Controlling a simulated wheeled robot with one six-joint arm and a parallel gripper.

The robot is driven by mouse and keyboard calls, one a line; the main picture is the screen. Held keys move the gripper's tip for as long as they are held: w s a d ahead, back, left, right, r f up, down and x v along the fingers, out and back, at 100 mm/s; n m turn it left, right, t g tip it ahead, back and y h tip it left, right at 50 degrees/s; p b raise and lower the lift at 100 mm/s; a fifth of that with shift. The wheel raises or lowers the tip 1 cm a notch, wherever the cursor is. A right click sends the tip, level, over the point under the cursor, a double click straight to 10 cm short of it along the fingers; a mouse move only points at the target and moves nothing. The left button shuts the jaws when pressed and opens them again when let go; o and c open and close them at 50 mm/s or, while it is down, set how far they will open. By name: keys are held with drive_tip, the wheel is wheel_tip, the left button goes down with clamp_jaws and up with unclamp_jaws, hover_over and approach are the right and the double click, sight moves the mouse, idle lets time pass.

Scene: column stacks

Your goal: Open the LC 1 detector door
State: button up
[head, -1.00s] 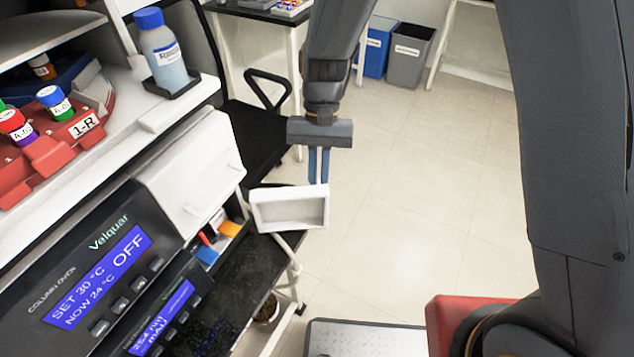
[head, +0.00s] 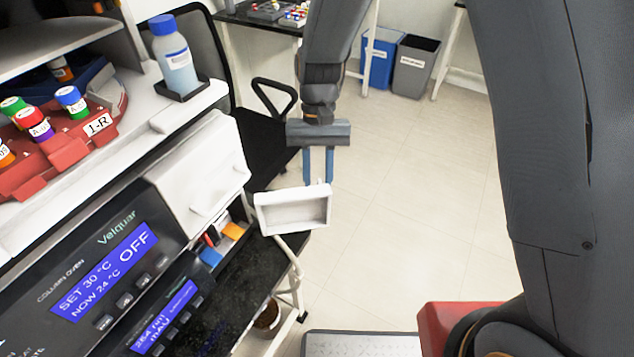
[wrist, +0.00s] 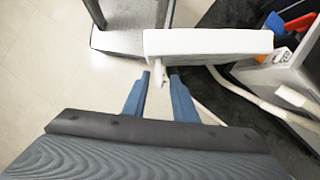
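The LC 1 detector, with its lit display (head: 165,318), sits below the column oven at the lower left in the head view. Its white door (head: 270,218) stands swung out from the body, with its hollow inner side facing the camera. It also shows in the wrist view (wrist: 205,42) as a white slab. Red, blue and orange parts (head: 212,252) show in the uncovered opening. My gripper (head: 318,183) is open just behind the door. In the wrist view a small white handle (wrist: 158,74) lies between my parted fingertips (wrist: 160,76); contact cannot be told.
The column oven (head: 105,265) and its white cover (head: 200,170) are above the detector. A blue-capped bottle (head: 175,62) stands on the ledge above. A black chair (head: 268,145) is behind. The floor (head: 400,210) to the right is clear.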

drive_tip(key=b+v, duration=0.2)
drive_tip(key=v, duration=0.6)
idle(0.4)
drive_tip(key=s+d+t, duration=0.2)
drive_tip(key=s+d, duration=0.2)
drive_tip(key=d, duration=0.7)
drive_tip(key=s+d+t, duration=0.3)
drive_tip(key=s+d, duration=0.2)
drive_tip(key=d, duration=0.5)
drive_tip(key=shift+d+m, duration=0.3)
drive_tip(key=shift+d, duration=0.05)
